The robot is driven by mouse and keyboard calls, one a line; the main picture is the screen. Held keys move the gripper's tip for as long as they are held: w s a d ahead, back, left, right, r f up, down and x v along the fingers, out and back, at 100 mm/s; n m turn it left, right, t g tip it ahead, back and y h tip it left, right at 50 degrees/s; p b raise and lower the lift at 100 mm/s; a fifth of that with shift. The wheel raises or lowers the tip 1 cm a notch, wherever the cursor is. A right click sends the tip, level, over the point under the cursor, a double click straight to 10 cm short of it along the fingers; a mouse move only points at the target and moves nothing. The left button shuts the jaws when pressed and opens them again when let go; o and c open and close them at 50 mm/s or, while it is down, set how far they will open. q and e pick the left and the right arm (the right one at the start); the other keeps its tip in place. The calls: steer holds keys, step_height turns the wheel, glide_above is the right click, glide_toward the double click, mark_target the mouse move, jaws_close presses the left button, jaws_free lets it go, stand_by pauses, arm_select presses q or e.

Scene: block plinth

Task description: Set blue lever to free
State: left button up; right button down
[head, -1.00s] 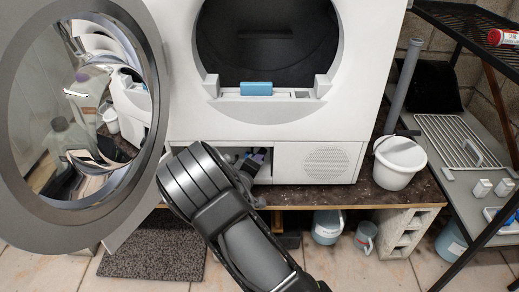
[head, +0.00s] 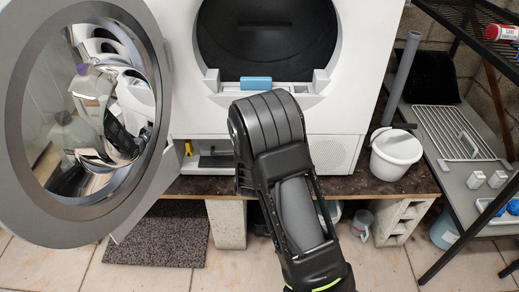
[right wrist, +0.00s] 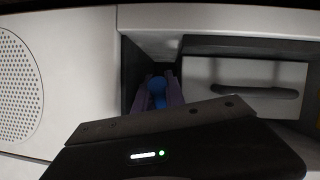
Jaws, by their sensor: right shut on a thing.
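The blue lever (right wrist: 158,88) shows as a rounded blue piece in a dark recess low on the white machine, in the right wrist view. The two purplish fingers of my right gripper (right wrist: 157,78) stand on either side of it and are shut on it. Its lower part is hidden behind the gripper's body, and I cannot read its setting. In the head view my right arm covers both the gripper and the lever. My left gripper is not in view.
The white machine (head: 350,70) has its round door (head: 20,130) swung open to the left. A grey panel with a dark handle (right wrist: 255,91) adjoins the recess. A light blue piece (head: 256,83) sits on the opening's sill. A white bucket (head: 397,155) stands right.

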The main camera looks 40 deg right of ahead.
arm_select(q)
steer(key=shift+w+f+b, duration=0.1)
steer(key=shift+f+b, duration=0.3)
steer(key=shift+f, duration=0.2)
arm_select(e)
steer(key=shift+m+y, duration=0.4)
steer(key=shift+m, duration=0.2)
steer(key=c, duration=1.4)
jaws_free()
steer(key=shift+t, duration=0.3)
